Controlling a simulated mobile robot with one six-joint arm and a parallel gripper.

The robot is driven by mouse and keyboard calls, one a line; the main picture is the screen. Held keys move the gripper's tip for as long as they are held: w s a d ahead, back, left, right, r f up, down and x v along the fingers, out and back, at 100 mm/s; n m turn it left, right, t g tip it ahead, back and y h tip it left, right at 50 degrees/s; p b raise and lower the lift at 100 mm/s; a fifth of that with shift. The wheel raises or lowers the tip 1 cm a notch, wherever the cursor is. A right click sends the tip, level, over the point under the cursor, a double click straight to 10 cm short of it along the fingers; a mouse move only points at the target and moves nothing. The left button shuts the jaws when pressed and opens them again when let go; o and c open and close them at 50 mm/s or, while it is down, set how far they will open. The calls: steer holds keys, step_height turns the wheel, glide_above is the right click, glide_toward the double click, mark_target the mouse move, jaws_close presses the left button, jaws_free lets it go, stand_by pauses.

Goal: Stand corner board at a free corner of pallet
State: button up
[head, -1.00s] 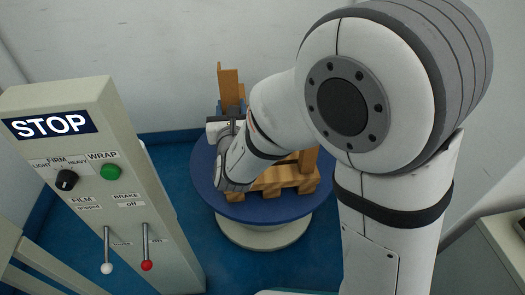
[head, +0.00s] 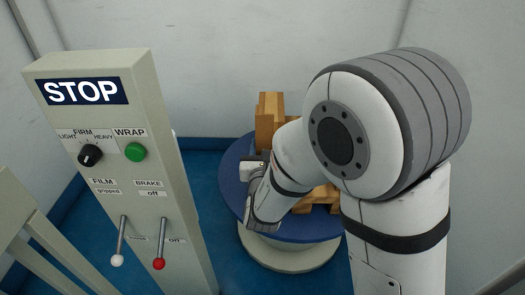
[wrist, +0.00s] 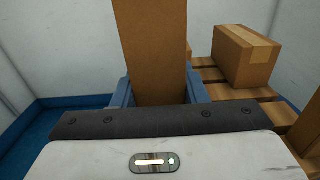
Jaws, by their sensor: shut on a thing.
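My gripper (wrist: 160,94) is shut on the corner board (wrist: 152,50), a long plain brown piece standing up between its two blue fingers in the wrist view. The board's lower end is hidden behind the gripper's body. In the head view a brown upright (head: 265,130), probably this board, shows above my wrist at the far left side of the turntable. The wooden pallet (wrist: 205,74) lies to the right of the board in the wrist view; my arm hides most of it in the head view (head: 325,196). I cannot tell whether the board touches it.
A cardboard box (wrist: 245,56) stands on the pallet, with another brown piece (wrist: 306,135) at the right edge. The pallet rests on a round blue turntable (head: 232,190). The STOP control panel (head: 118,155) with levers stands to the left. Walls close in behind.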

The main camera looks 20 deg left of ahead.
steer(key=o, duration=1.1)
steer(key=shift+c, duration=0.2)
steer(key=shift+r, duration=0.1)
